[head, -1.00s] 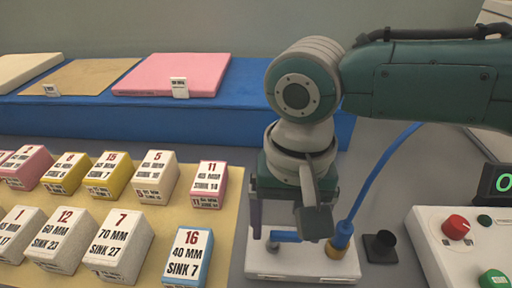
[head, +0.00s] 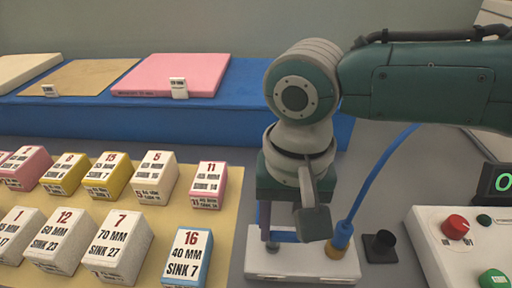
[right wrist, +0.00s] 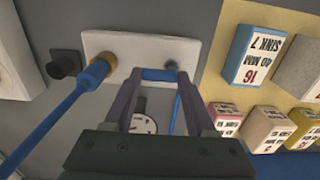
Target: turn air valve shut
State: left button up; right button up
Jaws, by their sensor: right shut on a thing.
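The air valve is a white plate (head: 300,267) with a blue handle (right wrist: 160,75), a brass fitting and a blue hose (head: 370,188). The plate also shows in the right wrist view (right wrist: 205,52). My right gripper (right wrist: 159,77) points down over the plate, with the blue handle between its two purple fingers, shut on it. In the head view, my right gripper (head: 288,236) hides most of the handle. My left gripper is not in view.
Several numbered foam blocks (head: 120,245) stand on a tan board at left. A black knob-like part (head: 380,246) is right of the valve. A control box (head: 428,250) with red and green buttons is at right. A blue mattress bench (head: 230,122) runs behind.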

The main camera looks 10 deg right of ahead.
jog(key=shift+n, duration=0.4)
grip_shut()
jog(key=shift+w+n+p, duration=0.2)
jog(key=shift+n+p, duration=0.35)
jog(key=shift+n, duration=0.45)
jog(key=n, duration=0.4)
jog(key=shift+w+n+p, duration=0.3)
jog(key=shift+w+p, duration=0.05)
jog(key=n, duration=0.5)
jog(key=shift+w+a, duration=0.25)
jog(key=shift+w, duration=0.05)
jog(key=n, duration=0.3)
jog(key=shift+w+a+n, duration=0.15)
jog(key=shift+a+n, duration=0.05)
jog(key=shift+n, duration=0.1)
jog(key=shift+a+n, duration=0.1)
jog(key=shift+n, duration=0.8)
grip_release()
jog(key=o, duration=1.3)
